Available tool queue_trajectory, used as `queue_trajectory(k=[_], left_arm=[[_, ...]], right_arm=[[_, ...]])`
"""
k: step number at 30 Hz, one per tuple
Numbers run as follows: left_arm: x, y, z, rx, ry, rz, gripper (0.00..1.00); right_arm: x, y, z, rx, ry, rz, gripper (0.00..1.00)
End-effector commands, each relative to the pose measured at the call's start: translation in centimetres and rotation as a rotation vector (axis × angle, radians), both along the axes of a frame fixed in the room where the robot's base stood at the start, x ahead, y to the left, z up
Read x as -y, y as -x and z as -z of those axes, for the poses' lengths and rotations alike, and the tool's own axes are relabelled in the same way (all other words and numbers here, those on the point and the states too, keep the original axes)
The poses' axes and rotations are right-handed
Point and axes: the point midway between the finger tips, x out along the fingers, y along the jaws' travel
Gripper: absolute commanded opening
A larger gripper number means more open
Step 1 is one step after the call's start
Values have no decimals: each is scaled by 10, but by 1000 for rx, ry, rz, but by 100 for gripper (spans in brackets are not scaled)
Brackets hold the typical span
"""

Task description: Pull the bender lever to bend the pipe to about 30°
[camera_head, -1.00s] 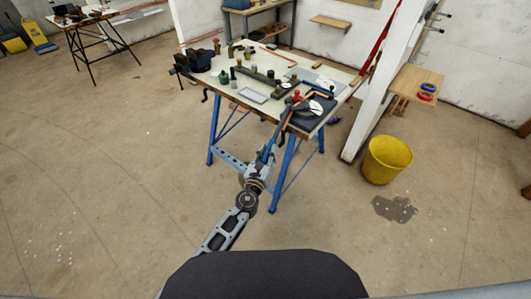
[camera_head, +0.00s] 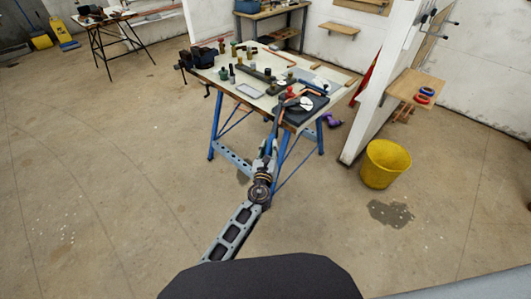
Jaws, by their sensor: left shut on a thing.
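The pipe bender (camera_head: 292,102) sits on a dark block (camera_head: 305,112) at the near right corner of the workbench (camera_head: 250,99). A copper-coloured pipe (camera_head: 315,92) shows at the bender; its bend angle is too small to read. The bender lever (camera_head: 277,124) reaches from the bender down past the bench's near edge. My left gripper (camera_head: 269,150) is at the lever's lower end, shut on it. The fingers are small and partly merge with the lever. My right gripper is not in view.
Blue trestle legs (camera_head: 214,130) stand below. A yellow bucket (camera_head: 385,163) is on the floor to the right, beside a white partition (camera_head: 385,90).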

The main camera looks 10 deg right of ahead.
Motion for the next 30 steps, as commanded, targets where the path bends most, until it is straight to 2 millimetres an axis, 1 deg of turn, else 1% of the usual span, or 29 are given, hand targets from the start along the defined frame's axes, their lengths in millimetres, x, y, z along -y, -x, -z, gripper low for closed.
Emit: queue_trajectory(k=[1, 9, 17, 18, 23, 24, 30], left_arm=[[11, 2, -2, 2, 3, 16, 0], [15, 0, -3, 2, 4, 13, 0], [15, 0, -3, 2, 4, 13, 0], [15, 0, -3, 2, 4, 13, 26], [14, 0, -4, 1, 4, 12, 46], [14, 0, -3, 1, 3, 11, 48], [13, -1, -2, 0, 2, 9, 48]], right_arm=[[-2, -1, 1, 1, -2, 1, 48], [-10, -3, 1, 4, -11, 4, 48], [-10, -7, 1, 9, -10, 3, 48], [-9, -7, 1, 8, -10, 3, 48], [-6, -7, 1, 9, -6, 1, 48], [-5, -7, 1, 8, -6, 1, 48], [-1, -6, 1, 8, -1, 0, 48]])
